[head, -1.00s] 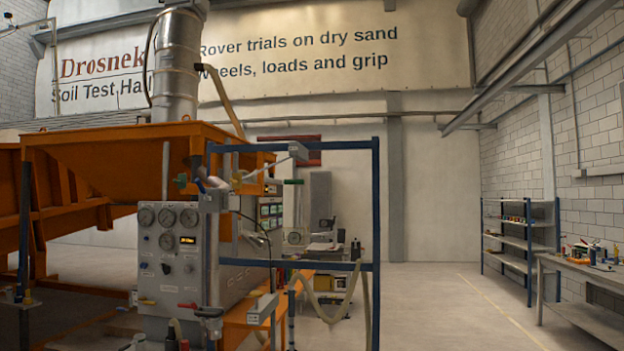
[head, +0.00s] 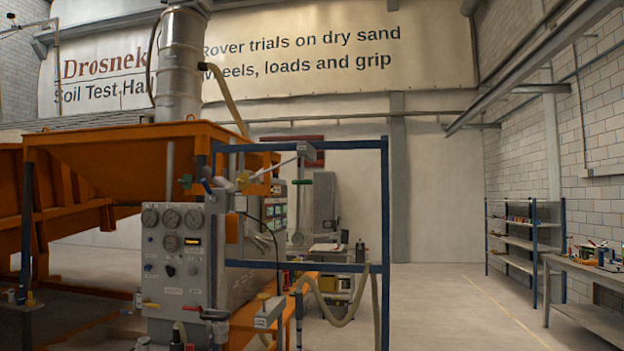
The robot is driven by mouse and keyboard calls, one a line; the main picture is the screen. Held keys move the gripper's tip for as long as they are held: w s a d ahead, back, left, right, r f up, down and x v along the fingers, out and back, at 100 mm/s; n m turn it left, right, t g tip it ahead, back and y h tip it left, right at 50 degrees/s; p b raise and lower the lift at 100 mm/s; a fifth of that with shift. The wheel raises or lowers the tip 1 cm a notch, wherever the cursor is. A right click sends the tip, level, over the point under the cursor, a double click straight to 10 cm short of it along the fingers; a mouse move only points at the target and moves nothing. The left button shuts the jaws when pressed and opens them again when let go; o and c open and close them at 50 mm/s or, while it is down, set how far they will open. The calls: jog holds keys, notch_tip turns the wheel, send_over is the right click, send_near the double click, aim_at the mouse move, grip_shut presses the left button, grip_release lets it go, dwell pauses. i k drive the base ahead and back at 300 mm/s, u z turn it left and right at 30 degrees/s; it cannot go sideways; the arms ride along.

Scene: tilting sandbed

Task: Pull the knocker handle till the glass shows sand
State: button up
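I cannot tell for certain which part is the knocker handle. A small red lever (head: 190,308) is low on the gauge panel (head: 172,268). The orange hopper (head: 110,165) stands at the left under a metal duct. I cannot pick out the glass, and no sand is visible. My gripper is not in view.
A blue tube frame (head: 384,240) stands right of the panel, with a hose (head: 335,315) hanging in a loop by it. A shelf rack (head: 533,250) and a workbench (head: 590,262) line the right wall. The floor (head: 455,310) between is open.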

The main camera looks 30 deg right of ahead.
aim_at(302, 181)
jog(key=u, duration=0.05)
jog(key=i, duration=1)
jog(key=z, duration=0.05)
